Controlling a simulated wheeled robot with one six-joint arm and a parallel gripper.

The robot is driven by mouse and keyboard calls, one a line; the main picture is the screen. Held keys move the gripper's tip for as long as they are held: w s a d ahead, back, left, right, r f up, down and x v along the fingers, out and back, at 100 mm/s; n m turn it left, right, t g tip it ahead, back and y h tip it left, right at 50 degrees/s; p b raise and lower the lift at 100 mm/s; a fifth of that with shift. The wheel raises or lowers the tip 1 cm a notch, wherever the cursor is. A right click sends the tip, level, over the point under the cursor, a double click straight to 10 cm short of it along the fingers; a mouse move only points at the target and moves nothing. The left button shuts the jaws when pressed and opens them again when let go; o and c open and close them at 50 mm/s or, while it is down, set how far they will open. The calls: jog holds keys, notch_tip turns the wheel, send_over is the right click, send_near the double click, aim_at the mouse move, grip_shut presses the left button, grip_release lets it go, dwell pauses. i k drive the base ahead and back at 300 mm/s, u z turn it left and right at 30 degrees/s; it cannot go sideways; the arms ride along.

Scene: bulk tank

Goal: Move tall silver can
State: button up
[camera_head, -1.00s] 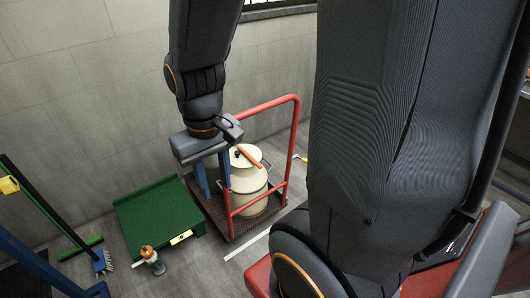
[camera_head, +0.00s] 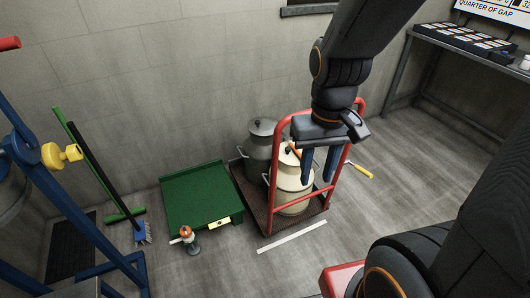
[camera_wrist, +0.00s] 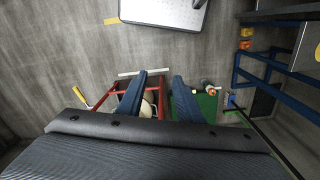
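A tall silver-grey can (camera_head: 260,143) with a dark lidded top stands upright on the red-railed trolley (camera_head: 243,198), at its back left. A cream can (camera_head: 290,195) stands in front and to the right of it, hiding part of it. My gripper (camera_head: 319,180) is open and empty, its two blue fingers pointing down. In the head view it overlaps the trolley's right side, right of the silver can. In the wrist view my gripper (camera_wrist: 160,75) shows a wide gap, with part of the cream can (camera_wrist: 148,106) seen between the fingers. The silver can cannot be made out there.
A green platform (camera_head: 195,195) stands left of the trolley, with a small orange-topped item (camera_head: 187,238) before it. The trolley's red rails (camera_head: 273,185) rise around the cans. A blue frame (camera_head: 60,200) and brooms stand at left. The floor right of the trolley is mostly clear.

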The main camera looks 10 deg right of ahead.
aim_at(257, 150)
jog(key=k, duration=0.5)
jog(key=z, duration=1.5)
jog(key=i, duration=3.85)
jog(key=u, duration=3.4)
jog(key=i, duration=0.45)
jog(key=u, duration=0.1)
